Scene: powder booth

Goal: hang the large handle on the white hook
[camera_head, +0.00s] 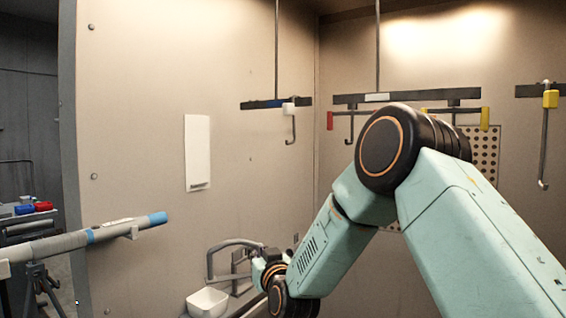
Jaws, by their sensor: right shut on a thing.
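The hook with the white block (290,127) hangs from the right end of the left black bar, and its lower tip is bare. My right arm reaches down to the lower middle of the view. My right gripper (263,263) is shut on a grey curved handle (232,244), apparently the large handle, beside a white bin. The arm's wrist hides part of the gripper and of the handle's right end. The handle is low and well below the hook. My left gripper is out of view.
Hooks with a red block (330,121) and yellow blocks (550,99) hang to the right; my right arm covers part of the middle bar (350,99). The white bin (208,302) stands low. A grey tube with blue bands (60,243) juts in at left.

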